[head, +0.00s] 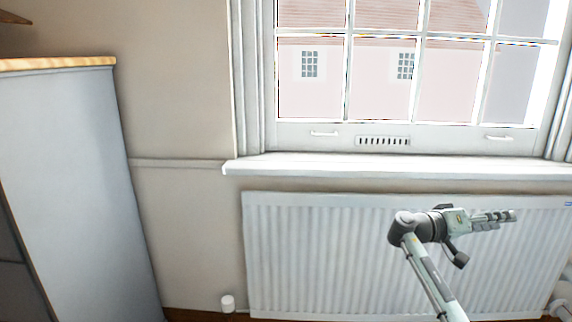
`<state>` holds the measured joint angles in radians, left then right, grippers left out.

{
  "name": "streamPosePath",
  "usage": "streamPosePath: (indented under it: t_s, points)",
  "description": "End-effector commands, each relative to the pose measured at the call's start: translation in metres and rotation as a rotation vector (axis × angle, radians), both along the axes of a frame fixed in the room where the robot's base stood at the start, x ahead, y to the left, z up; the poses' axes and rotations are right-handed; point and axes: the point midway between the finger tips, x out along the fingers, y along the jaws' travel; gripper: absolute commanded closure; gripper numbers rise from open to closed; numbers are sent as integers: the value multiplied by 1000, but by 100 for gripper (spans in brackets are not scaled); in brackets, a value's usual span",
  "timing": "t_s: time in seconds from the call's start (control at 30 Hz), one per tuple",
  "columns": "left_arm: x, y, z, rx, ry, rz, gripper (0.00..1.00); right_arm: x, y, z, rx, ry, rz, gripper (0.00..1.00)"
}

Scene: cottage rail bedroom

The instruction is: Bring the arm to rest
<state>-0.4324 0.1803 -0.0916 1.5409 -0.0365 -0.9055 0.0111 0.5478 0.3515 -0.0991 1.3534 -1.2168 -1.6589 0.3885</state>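My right arm rises from the bottom edge in front of the radiator, bends at a dark joint and reaches to the right. My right gripper (495,218) is at the end of this arm, seen small and from the side. I see nothing held in it, but I cannot tell whether its fingers are open or shut. My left arm and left gripper are not in view.
A white ribbed radiator (310,255) is on the wall beyond my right arm, below a white windowsill (390,168) and sash window (330,80). A grey cabinet (65,170) with a wooden top stands at left. Bare wall (180,90) lies between.

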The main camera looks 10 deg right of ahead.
Motion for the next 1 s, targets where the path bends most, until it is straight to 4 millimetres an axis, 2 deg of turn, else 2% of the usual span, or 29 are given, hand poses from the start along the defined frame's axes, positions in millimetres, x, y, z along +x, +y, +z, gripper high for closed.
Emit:
streamPosePath:
  t_s: [0.17,0.33,0.53,0.73,0.8,1.0]
  points:
    - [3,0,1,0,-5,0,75,51,6,-42,177,63,223,65]
    - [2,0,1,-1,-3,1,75,105,34,-83,354,90,485,65]
    - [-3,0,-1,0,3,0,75,167,97,-115,549,42,831,65]
    - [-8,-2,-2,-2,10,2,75,209,166,-114,689,-88,1130,65]
    - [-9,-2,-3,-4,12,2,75,195,173,-146,720,-56,1125,65]
    - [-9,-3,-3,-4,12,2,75,150,191,-225,798,30,1100,65]
